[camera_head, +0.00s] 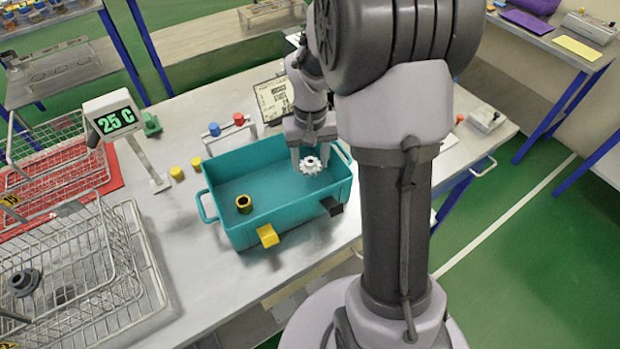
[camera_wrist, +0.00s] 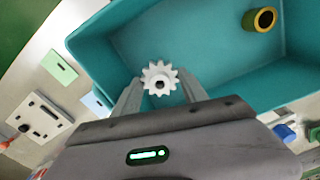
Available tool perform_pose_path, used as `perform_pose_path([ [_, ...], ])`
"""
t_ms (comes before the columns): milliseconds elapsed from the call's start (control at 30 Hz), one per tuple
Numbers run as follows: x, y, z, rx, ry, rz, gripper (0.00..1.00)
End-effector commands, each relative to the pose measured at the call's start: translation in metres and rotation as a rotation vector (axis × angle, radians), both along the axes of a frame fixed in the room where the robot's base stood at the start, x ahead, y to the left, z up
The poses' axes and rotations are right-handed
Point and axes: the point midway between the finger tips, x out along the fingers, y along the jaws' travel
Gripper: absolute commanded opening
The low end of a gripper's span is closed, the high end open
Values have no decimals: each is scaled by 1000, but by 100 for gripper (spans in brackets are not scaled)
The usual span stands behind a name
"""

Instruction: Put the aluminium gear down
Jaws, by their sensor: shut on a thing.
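The aluminium gear (camera_head: 311,166) is a pale toothed wheel with a dark centre hole. It also shows in the wrist view (camera_wrist: 159,80), between my fingertips. My gripper (camera_head: 312,158) is shut on the gear and holds it over the right part of the teal bin (camera_head: 225,206). In the wrist view my gripper (camera_wrist: 158,90) has one finger on each side of the gear. I cannot tell whether the gear touches the bin floor. A yellow and black ring (camera_head: 244,204) sits in the left part of the bin, apart from the gear.
A yellow block (camera_head: 268,236) and a black block (camera_head: 332,206) are at the bin's front wall. Wire baskets (camera_head: 70,265) stand at the left. A "25 C" display (camera_head: 114,118) stands behind the bin to the left. The middle of the bin floor is clear.

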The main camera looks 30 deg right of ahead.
Motion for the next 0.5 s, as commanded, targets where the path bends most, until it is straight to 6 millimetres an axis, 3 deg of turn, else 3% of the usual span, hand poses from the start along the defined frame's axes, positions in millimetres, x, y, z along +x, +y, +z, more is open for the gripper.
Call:
perform_pose_path([
  [267, -1, 0, -48, 1, 3, -1, 8],
  [500, 0, 0, -48, 0, -1, -1, 8],
])
